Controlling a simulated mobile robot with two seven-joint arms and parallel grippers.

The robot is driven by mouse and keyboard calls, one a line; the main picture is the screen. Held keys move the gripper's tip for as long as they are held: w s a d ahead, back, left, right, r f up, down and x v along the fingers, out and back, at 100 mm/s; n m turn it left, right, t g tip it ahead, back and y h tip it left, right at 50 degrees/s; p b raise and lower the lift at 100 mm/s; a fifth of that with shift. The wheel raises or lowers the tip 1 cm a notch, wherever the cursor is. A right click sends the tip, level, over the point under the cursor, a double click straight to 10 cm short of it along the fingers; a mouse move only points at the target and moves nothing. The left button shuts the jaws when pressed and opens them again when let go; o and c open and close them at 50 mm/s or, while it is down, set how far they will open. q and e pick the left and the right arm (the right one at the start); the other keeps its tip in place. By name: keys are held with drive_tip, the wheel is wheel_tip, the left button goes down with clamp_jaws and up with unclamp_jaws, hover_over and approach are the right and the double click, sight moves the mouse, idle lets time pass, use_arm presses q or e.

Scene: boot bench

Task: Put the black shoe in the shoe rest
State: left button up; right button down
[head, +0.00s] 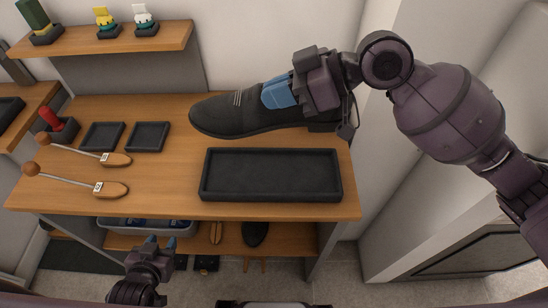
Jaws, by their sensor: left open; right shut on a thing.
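The black shoe (232,116) is held above the wooden bench top, its toe pointing left. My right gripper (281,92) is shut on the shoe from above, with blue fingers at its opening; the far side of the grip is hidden. The shoe rest, a black rectangular tray (271,195), lies on the bench just in front of the shoe and looks empty. My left gripper (161,245) is low at the front, open and empty, near the bench's front edge.
Two small black trays (102,136) and two wooden shoe trees (90,187) lie on the left of the bench. A red-handled item (58,124) stands at far left. A shelf (110,40) with small figures is behind. Shoes (255,233) and a bin (145,227) sit below.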

wheel_tip(320, 180, down, 18)
drive_tip(key=shift+r+b, duration=0.1)
drive_tip(key=shift+b, duration=0.3)
drive_tip(key=shift+s+f+b, duration=0.1)
drive_tip(key=shift+f+b, duration=0.3)
